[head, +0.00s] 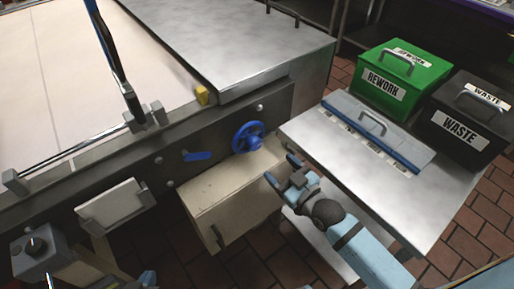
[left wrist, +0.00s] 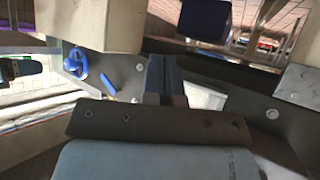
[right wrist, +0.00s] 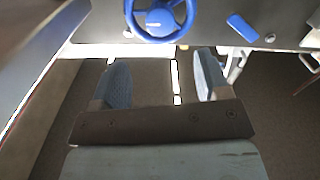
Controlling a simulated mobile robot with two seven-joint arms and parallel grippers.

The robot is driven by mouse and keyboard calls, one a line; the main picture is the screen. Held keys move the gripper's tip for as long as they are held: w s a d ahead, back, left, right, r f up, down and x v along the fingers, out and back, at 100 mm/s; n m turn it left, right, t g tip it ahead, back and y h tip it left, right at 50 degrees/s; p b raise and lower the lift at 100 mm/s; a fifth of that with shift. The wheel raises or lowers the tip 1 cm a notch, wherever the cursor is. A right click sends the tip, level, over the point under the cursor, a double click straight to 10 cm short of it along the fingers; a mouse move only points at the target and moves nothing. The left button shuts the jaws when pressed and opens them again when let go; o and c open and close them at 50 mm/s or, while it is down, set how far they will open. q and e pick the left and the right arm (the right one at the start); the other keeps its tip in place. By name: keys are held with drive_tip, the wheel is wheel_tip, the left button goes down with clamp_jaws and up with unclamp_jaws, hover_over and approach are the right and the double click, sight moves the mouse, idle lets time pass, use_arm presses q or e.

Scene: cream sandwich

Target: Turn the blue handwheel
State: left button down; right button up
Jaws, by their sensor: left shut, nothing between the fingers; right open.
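The blue handwheel (head: 248,137) is mounted on the dark side panel of the machine. It also shows at the top of the right wrist view (right wrist: 134,22) and at the left of the left wrist view (left wrist: 82,72). My right gripper (head: 281,170) is open and empty, below and right of the handwheel, apart from it. Its two fingers (right wrist: 162,78) are spread, with the wheel beyond them. My left gripper (left wrist: 166,68) is shut and empty in the left wrist view, away from the wheel.
A blue lever (head: 197,156) sits left of the wheel. A beige box (head: 230,195) juts out beneath it.

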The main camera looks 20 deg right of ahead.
sight(257, 146)
drive_tip(key=b+x, duration=0.1)
drive_tip(key=x, duration=0.8)
drive_tip(key=shift+w+f, duration=0.1)
drive_tip(key=shift+w, duration=0.1)
use_arm(q)
drive_tip(key=shift+w+r, duration=0.1)
drive_tip(key=shift+w, duration=0.2)
use_arm(e)
drive_tip(key=c, duration=0.9)
use_arm(q)
drive_tip(key=shift+p, duration=0.3)
